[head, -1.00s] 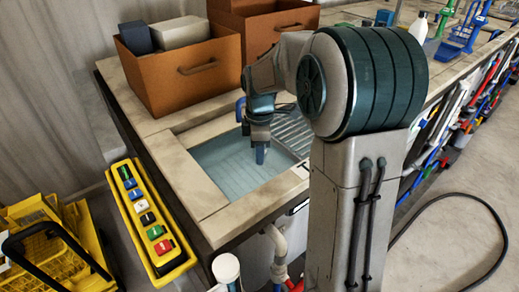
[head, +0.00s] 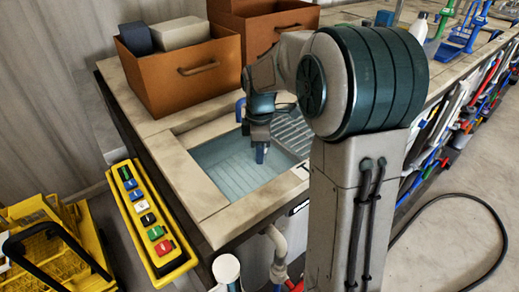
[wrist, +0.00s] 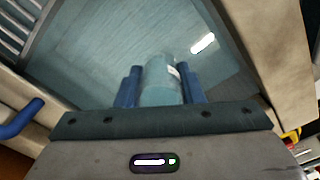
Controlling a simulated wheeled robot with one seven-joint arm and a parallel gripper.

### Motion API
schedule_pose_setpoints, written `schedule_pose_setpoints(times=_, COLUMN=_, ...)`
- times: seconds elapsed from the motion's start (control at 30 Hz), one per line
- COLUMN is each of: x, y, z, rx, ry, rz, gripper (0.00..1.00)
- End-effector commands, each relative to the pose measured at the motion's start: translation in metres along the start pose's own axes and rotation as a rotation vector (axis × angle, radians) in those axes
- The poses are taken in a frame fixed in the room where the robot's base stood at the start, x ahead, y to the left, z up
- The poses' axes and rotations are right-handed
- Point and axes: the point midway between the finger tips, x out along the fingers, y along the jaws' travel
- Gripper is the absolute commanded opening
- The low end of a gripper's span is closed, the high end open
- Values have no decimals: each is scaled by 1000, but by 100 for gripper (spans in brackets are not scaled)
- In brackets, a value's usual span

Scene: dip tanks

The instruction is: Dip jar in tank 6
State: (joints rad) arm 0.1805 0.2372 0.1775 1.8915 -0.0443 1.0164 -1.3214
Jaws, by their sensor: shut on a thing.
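My gripper (wrist: 159,88) is shut on a pale blue-green, see-through jar (wrist: 159,80), held between its two blue fingers. In the head view my gripper (head: 262,153) points down over the tank (head: 190,182), a rectangular basin of pale blue liquid set into the bench. The jar cannot be made out in the head view. In the wrist view the liquid (wrist: 115,45) fills the area beyond the jar; I cannot tell whether the jar touches it. No number is readable on the tank.
A ribbed metal drainer (head: 293,132) lies beside the basin. An orange-brown box (head: 185,80) with a handle stands behind it. A yellow panel (head: 152,222) with several coloured buttons is at the bench's left. A yellow cart (head: 55,240) stands at lower left.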

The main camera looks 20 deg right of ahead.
Motion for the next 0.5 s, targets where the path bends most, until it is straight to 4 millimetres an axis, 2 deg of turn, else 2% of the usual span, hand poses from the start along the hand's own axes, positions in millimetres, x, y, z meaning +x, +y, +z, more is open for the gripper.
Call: schedule_pose_setpoints(times=0.5, x=-55, y=0, z=0, rx=0, ry=0, rz=0, gripper=13)
